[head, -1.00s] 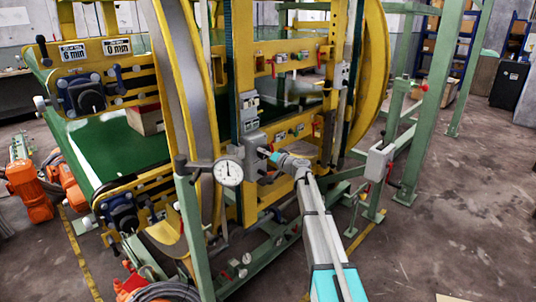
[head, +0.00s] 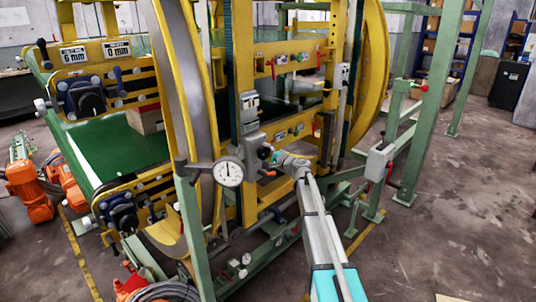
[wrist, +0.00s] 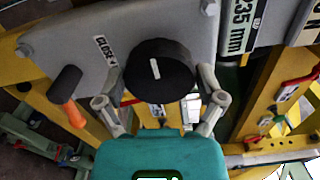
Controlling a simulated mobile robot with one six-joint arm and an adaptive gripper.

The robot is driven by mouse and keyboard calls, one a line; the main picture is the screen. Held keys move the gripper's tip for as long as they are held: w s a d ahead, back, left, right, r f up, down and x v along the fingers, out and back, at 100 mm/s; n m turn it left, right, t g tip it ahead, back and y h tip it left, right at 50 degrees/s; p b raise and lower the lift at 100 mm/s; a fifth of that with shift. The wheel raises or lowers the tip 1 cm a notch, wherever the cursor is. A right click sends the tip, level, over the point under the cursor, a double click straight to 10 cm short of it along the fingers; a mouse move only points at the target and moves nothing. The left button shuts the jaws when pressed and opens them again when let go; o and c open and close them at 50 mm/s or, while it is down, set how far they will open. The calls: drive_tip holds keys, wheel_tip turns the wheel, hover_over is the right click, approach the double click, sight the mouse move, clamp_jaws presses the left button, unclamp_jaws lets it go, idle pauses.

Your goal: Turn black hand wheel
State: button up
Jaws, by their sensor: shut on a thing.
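The black hand wheel (wrist: 160,69) is a round black knob with a short white mark on its face, on a grey plate (wrist: 60,43) in the wrist view. My gripper (wrist: 163,82) has one finger on each side of the wheel and is shut on it. The white mark stands nearly upright, tilted slightly. In the head view my gripper (head: 275,156) reaches the grey box on the yellow frame; the wheel (head: 264,152) is small there and partly covered.
A black crank with an orange handle (wrist: 73,114) sticks out left of the wheel. A round dial gauge (head: 228,173) on a green post (head: 190,225) stands left of my arm. Red-handled levers (wrist: 290,90) are at the right. Open floor (head: 460,210) lies right of the machine.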

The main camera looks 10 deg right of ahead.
drive_tip(key=m, duration=0.4)
drive_tip(key=shift+w+d+r+m, duration=0.1)
drive_tip(key=shift+w+m, duration=0.05)
drive_tip(key=shift+m, duration=0.25)
drive_tip(key=m, duration=0.4)
drive_tip(key=shift+m, duration=0.3)
drive_tip(key=o, duration=0.8)
drive_tip(key=shift+o, duration=0.2)
